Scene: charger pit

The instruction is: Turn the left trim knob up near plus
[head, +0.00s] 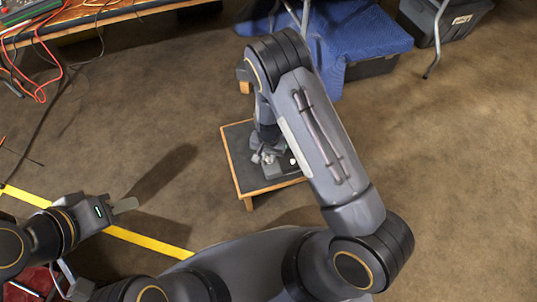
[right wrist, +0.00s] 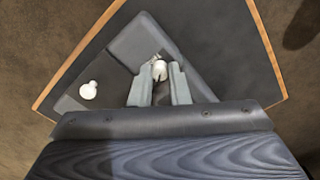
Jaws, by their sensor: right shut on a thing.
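A dark control box (right wrist: 142,44) lies on the small table. It carries two white knobs. One white knob (right wrist: 160,68) is between the fingertips of my right gripper (right wrist: 161,75), which is shut on it. In the head view it is the left one of the pair, mostly hidden by my right gripper (head: 264,156). The other white knob (right wrist: 88,90) stands free; it also shows in the head view (head: 292,161). Plus marks and the knob's pointer cannot be made out. My left gripper (head: 125,206) is empty above the floor at left; its finger gap cannot be judged.
The small dark table (head: 238,146) has a wooden rim. My right arm covers its right side. A workbench (head: 110,12) with red cables stands at the upper left, and a blue cloth (head: 362,32) lies at the top. Yellow tape (head: 148,242) crosses the floor.

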